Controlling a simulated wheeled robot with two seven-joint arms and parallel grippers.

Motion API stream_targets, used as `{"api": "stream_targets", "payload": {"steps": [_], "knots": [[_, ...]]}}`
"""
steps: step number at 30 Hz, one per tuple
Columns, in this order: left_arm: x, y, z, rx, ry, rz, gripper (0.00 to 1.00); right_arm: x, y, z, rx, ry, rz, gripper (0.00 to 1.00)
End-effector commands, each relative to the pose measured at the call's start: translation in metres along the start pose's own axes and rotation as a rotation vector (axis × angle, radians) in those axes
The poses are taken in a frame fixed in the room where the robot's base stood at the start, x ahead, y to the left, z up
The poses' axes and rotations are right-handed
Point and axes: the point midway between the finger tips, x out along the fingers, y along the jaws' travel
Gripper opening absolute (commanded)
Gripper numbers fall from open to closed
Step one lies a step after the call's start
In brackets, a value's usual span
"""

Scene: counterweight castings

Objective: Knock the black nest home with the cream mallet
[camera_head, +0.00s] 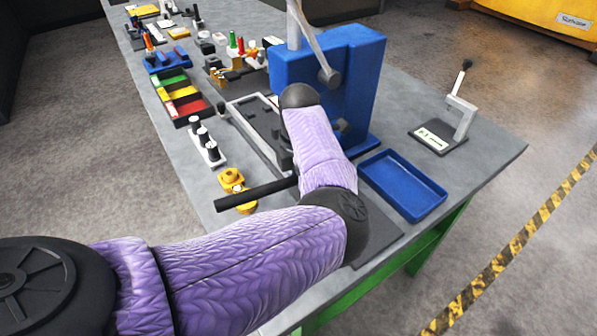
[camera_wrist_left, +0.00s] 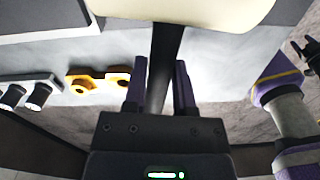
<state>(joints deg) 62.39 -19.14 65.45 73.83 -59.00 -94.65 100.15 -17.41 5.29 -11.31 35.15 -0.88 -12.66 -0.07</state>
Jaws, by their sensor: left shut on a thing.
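My left gripper (camera_wrist_left: 160,82) is shut on the black handle (camera_wrist_left: 166,55) of the cream mallet. The mallet's cream head (camera_wrist_left: 190,8) shows at the top edge of the left wrist view, partly cut off. In the head view the black handle (camera_head: 250,195) sticks out to the left from behind my purple forearm, which hides the gripper and the mallet head. A dark piece (camera_head: 262,118) inside a pale frame in front of the blue press looks like the black nest. My arm covers its right side, and I cannot tell how it is seated.
The blue press (camera_head: 352,80) stands behind my forearm. An empty blue tray (camera_head: 402,186) lies to its right. A yellow part (camera_head: 233,182) and a white holder with dark-topped pegs (camera_head: 207,150) lie left of the pale frame. Coloured bins (camera_head: 182,95) stand farther back. A lever stand (camera_head: 445,130) is at right.

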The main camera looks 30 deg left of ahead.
Motion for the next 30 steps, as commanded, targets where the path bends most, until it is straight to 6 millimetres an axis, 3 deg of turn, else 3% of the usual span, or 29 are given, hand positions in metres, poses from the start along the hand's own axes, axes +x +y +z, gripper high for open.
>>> {"api": "stream_targets", "payload": {"steps": [1, 9, 16, 30], "knots": [[-0.002, 0.001, 0.001, -0.001, -0.019, -0.004, 0.0, -0.006, 0.0, -0.001, 0.0, 0.002, 0.001, 0.59], [0.033, 0.011, -0.002, -0.002, -0.014, -0.003, 0.0, 0.016, -0.001, 0.001, 0.002, -0.002, -0.001, 0.59], [0.031, 0.026, -0.004, -0.001, -0.016, -0.003, 0.0, 0.021, 0.0, 0.0, 0.0, 0.002, -0.001, 0.59], [0.028, 0.025, -0.004, 0.0, -0.016, -0.003, 0.0, 0.016, 0.001, -0.001, -0.002, 0.005, 0.0, 0.59]]}}
